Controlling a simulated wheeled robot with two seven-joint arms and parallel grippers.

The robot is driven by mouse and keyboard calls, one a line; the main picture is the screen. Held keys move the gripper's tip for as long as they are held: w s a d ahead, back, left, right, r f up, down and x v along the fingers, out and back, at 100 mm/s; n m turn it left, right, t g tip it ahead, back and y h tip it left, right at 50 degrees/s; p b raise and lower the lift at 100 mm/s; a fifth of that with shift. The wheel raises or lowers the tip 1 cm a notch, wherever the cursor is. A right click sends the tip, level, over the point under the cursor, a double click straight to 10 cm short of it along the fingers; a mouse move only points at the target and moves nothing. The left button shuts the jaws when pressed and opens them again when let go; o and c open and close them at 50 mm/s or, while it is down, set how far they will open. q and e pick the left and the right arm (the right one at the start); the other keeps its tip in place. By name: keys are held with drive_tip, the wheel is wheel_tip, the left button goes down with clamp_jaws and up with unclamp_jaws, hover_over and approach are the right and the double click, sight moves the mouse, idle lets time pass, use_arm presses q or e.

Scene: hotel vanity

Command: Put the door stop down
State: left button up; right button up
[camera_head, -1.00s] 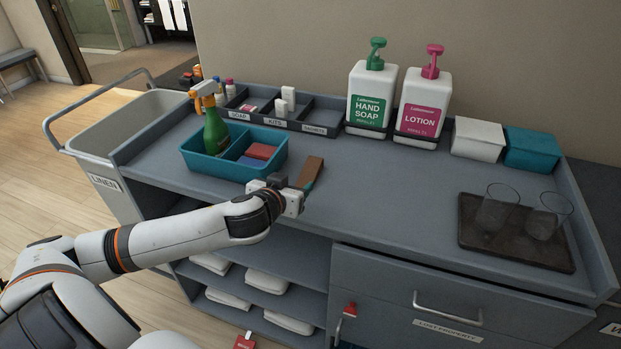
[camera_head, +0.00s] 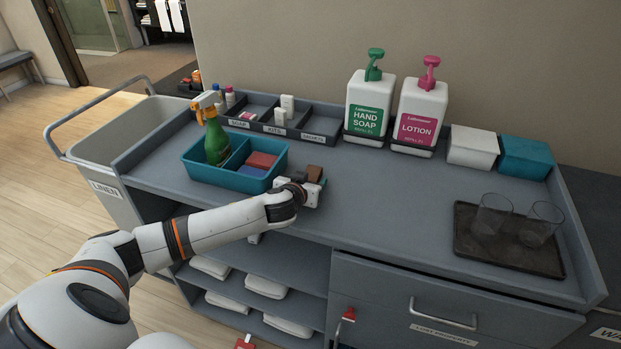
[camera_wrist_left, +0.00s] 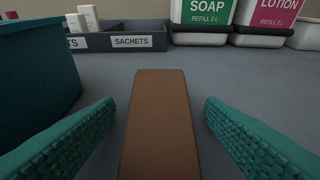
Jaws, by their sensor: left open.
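The door stop, a brown wedge (camera_head: 315,173), lies on the grey cart top just right of the teal caddy. My left gripper (camera_head: 308,184) is low over the cart top at the door stop and partly hides it in the head view. In the left wrist view the door stop (camera_wrist_left: 160,120) lies lengthwise between my two teal fingers, with a gap on each side. The left gripper is open. My right gripper is not in view.
The teal caddy (camera_head: 200,178) with a green spray bottle (camera_head: 215,143) stands close to the left. A divided organizer (camera_head: 318,138) and two pump bottles are at the back. A dark tray (camera_head: 470,258) with two glasses is at the right. The middle is clear.

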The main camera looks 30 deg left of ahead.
use_arm(q)
drive_tip(key=shift+c, duration=0.4)
drive_tip(key=c, duration=1.1)
